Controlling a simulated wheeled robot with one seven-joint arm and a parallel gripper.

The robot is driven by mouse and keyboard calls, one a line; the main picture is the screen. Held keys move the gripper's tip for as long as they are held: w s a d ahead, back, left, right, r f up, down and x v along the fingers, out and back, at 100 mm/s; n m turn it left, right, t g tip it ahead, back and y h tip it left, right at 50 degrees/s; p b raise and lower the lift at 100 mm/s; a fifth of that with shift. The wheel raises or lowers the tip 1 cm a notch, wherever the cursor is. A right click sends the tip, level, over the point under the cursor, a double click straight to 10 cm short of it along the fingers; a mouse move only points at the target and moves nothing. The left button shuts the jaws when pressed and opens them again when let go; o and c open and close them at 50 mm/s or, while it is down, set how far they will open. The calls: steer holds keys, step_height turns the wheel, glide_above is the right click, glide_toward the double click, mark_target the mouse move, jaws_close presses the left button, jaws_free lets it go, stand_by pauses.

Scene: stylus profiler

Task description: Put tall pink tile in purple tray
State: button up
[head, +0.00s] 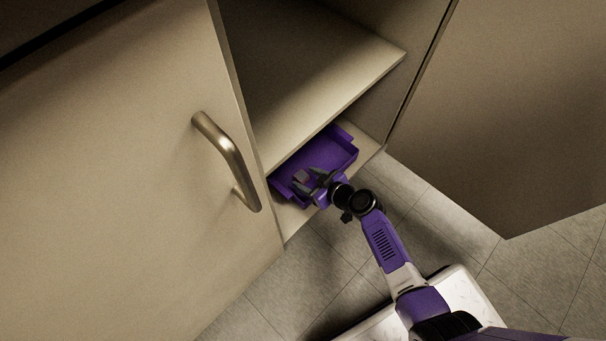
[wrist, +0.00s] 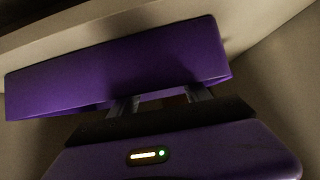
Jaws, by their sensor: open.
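The purple tray (head: 322,157) sits on the bottom shelf inside the open cabinet. My gripper (head: 304,184) is open at the tray's near left part. A small pinkish-grey piece (head: 301,176) shows by the fingers; it may be the tall pink tile, but it is too small and dark to be sure. I cannot tell whether it touches the tray floor or a finger. In the wrist view, the tray's purple wall (wrist: 120,65) fills the upper part and hides the fingertips of my gripper (wrist: 162,103). No tile shows there.
A middle shelf (head: 335,95) lies over the back of the tray. The cabinet's closed door with a metal handle (head: 228,160) is at left. The open door (head: 510,110) stands at right. Tiled floor (head: 440,215) lies in front.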

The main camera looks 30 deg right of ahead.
steer(key=p+v, duration=0.2)
steer(key=v, duration=0.7)
steer(key=shift+s+r+p, duration=0.15)
steer(key=shift+p, duration=0.25)
steer(key=s+r+m+h, duration=0.15)
steer(key=s+r, duration=0.25)
steer(key=s, duration=0.5)
steer(key=s+r+m+h, duration=0.1)
steer(key=s+r+h, duration=0.1)
steer(key=s+r, duration=0.5)
steer(key=s+a+r+t, duration=0.1)
steer(key=s+r, duration=0.2)
steer(key=r, duration=0.4)
steer(key=s+a+r+t, duration=0.1)
steer(key=s+r+t, duration=0.1)
steer(key=r, duration=0.5)
steer(key=s+a+r+m+t, duration=0.1)
steer(key=s+r, duration=0.3)
steer(key=r, duration=0.3)
steer(key=shift+s+r, duration=0.15)
